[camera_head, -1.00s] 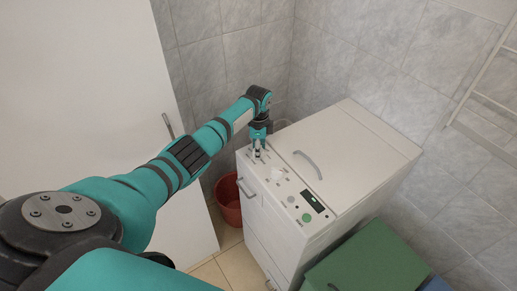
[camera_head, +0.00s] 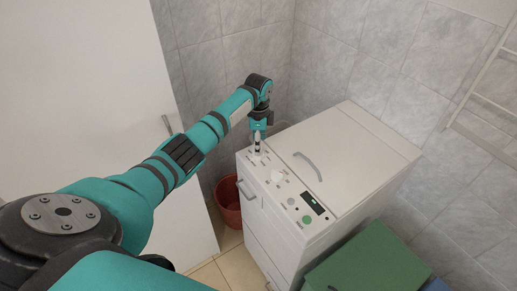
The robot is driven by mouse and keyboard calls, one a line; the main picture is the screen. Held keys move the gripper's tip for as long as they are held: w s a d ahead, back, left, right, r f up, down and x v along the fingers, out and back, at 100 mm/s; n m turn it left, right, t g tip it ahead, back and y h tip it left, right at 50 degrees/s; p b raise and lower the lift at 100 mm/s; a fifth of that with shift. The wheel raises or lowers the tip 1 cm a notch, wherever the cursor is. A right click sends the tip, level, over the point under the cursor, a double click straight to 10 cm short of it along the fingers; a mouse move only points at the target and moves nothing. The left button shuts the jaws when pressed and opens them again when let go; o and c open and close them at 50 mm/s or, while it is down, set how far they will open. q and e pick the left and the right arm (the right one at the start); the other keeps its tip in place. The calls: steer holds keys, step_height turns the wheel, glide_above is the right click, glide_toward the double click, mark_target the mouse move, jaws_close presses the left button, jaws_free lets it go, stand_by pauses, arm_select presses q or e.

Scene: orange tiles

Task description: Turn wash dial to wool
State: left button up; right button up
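The white top-loading washing machine (camera_head: 345,165) stands in the corner. Its control panel (camera_head: 268,187) runs along the front edge of the top. A white round dial (camera_head: 277,177) sits on the panel, upright and apart from my gripper. My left gripper (camera_head: 257,151) points down at the far left end of the panel, beyond that dial. Its fingers look close together, but they are too small to tell what lies between them or whether they touch a small knob there. The panel's printed labels are unreadable. My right gripper is not in view.
The panel also carries a dark display (camera_head: 312,202) and a green button (camera_head: 306,219). A closed lid with a handle (camera_head: 308,165) covers the machine. A red bucket (camera_head: 229,203) stands left of it, a green box (camera_head: 370,262) at front right. A white cabinet (camera_head: 80,90) is left.

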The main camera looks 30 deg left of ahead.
arm_select(q)
step_height(320, 180, up, 8)
steer(key=shift+f, duration=0.15)
stand_by(0.6)
